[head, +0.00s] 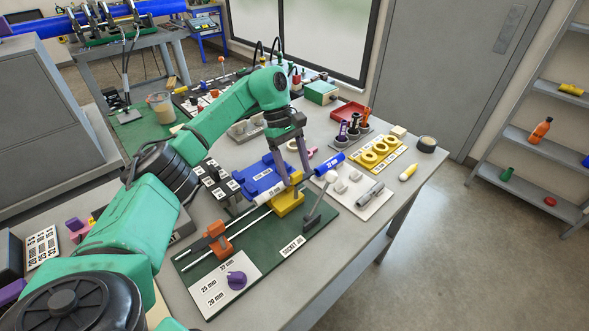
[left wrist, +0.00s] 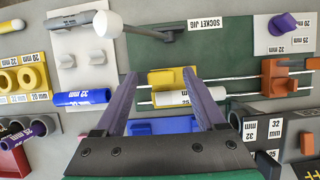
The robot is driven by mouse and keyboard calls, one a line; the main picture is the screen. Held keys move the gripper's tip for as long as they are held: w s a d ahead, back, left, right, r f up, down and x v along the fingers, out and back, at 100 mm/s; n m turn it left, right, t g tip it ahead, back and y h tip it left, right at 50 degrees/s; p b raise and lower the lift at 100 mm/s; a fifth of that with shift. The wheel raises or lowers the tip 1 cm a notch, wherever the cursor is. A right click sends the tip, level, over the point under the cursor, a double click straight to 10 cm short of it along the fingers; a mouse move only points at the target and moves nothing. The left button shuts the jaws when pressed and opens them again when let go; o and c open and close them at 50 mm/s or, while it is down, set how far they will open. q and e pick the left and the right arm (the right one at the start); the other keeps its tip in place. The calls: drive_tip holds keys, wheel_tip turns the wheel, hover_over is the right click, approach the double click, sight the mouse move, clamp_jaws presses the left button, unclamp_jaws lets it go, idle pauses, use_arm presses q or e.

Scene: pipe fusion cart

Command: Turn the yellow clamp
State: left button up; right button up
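The yellow clamp (head: 288,203) sits on the green socket jig board (head: 262,262), on two metal rods. It also shows in the left wrist view (left wrist: 170,78), with a white pipe (left wrist: 172,98) labelled 32 mm lying along it. My left gripper (head: 299,178) is open and points down over the clamp. In the left wrist view its purple fingertips (left wrist: 160,75) are apart; the left one is beside the clamp, the right one overlaps its right part. I cannot tell whether either touches. My right gripper is not in view.
An orange clamp (head: 218,241) and a purple knob (head: 237,281) are on the near-left of the board. A lever with a white ball (head: 331,176) rises right of the yellow clamp. A blue block (head: 262,177) and a blue 32 mm piece (head: 328,165) are close by.

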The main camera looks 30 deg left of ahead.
use_arm(q)
drive_tip(key=shift+a, duration=0.1)
drive_tip(key=shift+a+r, duration=0.1)
drive_tip(key=shift+r, duration=0.2)
drive_tip(key=p+v, duration=0.3)
drive_tip(key=v, duration=1)
drive_tip(key=shift+r, duration=0.4)
drive_tip(key=shift+w+f, duration=0.1)
drive_tip(key=shift+w, duration=0.1)
